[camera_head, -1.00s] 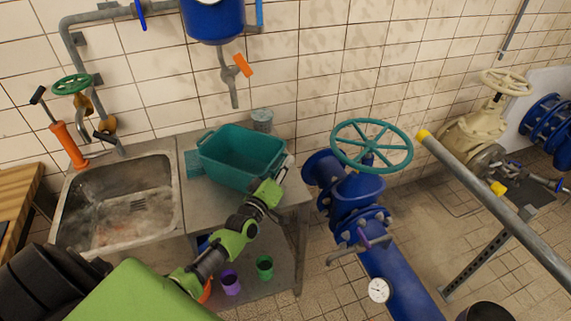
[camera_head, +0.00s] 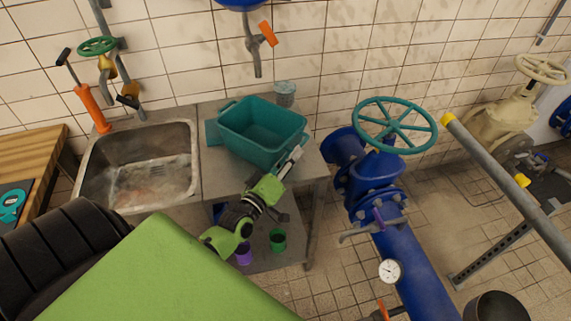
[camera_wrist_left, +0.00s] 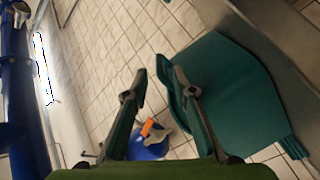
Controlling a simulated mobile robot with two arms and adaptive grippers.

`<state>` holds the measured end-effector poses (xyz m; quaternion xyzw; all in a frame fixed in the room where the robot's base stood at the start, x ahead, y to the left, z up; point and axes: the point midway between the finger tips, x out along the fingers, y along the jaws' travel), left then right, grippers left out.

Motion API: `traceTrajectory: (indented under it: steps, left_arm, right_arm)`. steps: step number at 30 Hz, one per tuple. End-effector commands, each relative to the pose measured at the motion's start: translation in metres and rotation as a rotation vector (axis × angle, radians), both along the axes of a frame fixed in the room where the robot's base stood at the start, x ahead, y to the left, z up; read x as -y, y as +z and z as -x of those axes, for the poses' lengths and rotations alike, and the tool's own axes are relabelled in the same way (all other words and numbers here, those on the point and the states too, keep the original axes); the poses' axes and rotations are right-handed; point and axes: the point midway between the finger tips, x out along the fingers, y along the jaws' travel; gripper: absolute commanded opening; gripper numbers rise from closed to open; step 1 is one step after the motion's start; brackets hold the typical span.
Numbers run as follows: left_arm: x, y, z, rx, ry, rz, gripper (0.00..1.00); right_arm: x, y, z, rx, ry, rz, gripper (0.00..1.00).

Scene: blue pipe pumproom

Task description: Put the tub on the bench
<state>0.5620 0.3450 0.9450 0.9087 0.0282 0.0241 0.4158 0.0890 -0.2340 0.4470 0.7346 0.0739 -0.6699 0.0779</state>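The teal tub (camera_head: 262,140) is an open, empty-looking box with a handle at its rim. It stands on the grey metal counter (camera_head: 225,178) right of the sink. My left gripper (camera_head: 287,168) is at the tub's front right corner. In the left wrist view its fingers (camera_wrist_left: 160,95) are apart, with the tub (camera_wrist_left: 228,95) at the right. The tub's edge shows behind the right finger and partly in the gap; I cannot tell whether they touch. A wood-topped bench (camera_head: 32,160) stands left of the sink. My right gripper is not in view.
A metal sink (camera_head: 140,165) lies between the wooden top and the tub. A grey cup (camera_head: 285,92) stands behind the tub. A blue pipe with a teal handwheel (camera_head: 394,125) blocks the right. Purple (camera_head: 243,253) and green (camera_head: 277,239) cups sit on the shelf below.

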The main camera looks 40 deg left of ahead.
Motion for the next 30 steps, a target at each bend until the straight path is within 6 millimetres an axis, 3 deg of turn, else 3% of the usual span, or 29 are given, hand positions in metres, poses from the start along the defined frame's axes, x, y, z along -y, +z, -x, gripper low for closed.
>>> traceTrajectory:
  steps: [6, 17, 20, 23, 26, 27, 30]
  left_arm:
    - [0.002, -0.001, 0.025, 0.001, 0.000, 0.000, 0.24]
    - [0.005, 0.000, 0.029, 0.000, -0.004, -0.006, 0.24]
    - [0.022, -0.002, 0.028, -0.016, -0.031, -0.054, 0.24]
    - [0.055, -0.007, 0.025, -0.047, -0.087, -0.159, 0.24]
    - [0.097, -0.025, 0.025, -0.106, -0.160, -0.320, 0.24]
    - [0.113, -0.046, 0.028, -0.154, -0.194, -0.395, 0.24]
    - [0.127, -0.113, 0.043, -0.292, -0.254, -0.511, 0.24]
  right_arm:
    - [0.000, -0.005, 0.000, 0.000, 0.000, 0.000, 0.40]
    - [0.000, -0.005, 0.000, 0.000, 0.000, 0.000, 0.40]
    - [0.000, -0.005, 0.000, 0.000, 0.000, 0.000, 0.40]
    - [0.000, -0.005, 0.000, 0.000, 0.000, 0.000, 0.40]
    - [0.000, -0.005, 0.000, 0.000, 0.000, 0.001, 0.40]
    - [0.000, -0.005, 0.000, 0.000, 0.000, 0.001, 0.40]
    - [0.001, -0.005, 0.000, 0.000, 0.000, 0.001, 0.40]
